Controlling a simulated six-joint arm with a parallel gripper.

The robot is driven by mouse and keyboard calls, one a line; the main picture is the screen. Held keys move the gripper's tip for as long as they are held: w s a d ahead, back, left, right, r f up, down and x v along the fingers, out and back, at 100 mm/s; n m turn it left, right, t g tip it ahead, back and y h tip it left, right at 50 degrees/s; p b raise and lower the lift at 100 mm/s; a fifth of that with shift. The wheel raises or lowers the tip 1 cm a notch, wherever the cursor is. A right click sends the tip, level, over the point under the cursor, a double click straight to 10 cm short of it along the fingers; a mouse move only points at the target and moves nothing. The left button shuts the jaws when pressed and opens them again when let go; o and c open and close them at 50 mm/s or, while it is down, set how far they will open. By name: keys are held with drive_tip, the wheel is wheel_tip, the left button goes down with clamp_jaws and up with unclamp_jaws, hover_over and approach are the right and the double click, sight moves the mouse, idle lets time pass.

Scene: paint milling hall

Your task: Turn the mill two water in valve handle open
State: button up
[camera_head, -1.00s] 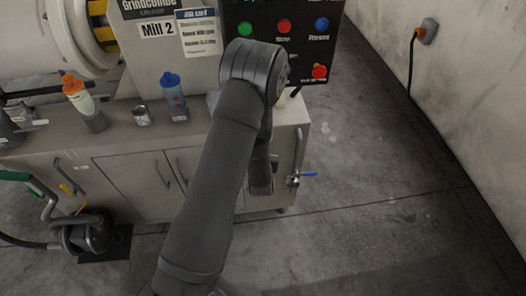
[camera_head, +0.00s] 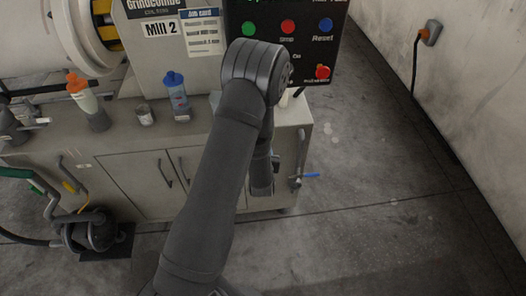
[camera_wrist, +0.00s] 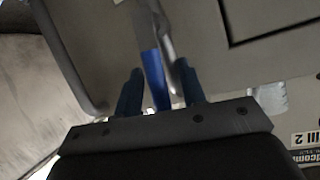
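The valve with a blue lever handle (camera_head: 312,175) is on a pipe at the right end of the cabinet in the head view, and the handle points right. In the wrist view the blue handle (camera_wrist: 154,76) runs up from between the fingers of my gripper (camera_wrist: 160,88). The two dark blue fingers stand apart on either side of it, and a gap shows on the right side. Contact on the left side is hard to tell. In the head view my arm hides most of the gripper, left of the valve.
A control box (camera_head: 285,62) with coloured buttons stands above the cabinet (camera_head: 130,185). Bottles (camera_head: 176,97) and a small can (camera_head: 145,115) stand on its top. A pump (camera_head: 92,235) sits on the floor at left. The floor at right is clear up to the wall (camera_head: 480,100).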

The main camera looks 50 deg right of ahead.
drive_tip(key=v, duration=0.7)
drive_tip(key=shift+s+a, duration=0.1)
drive_tip(key=shift+a, duration=0.05)
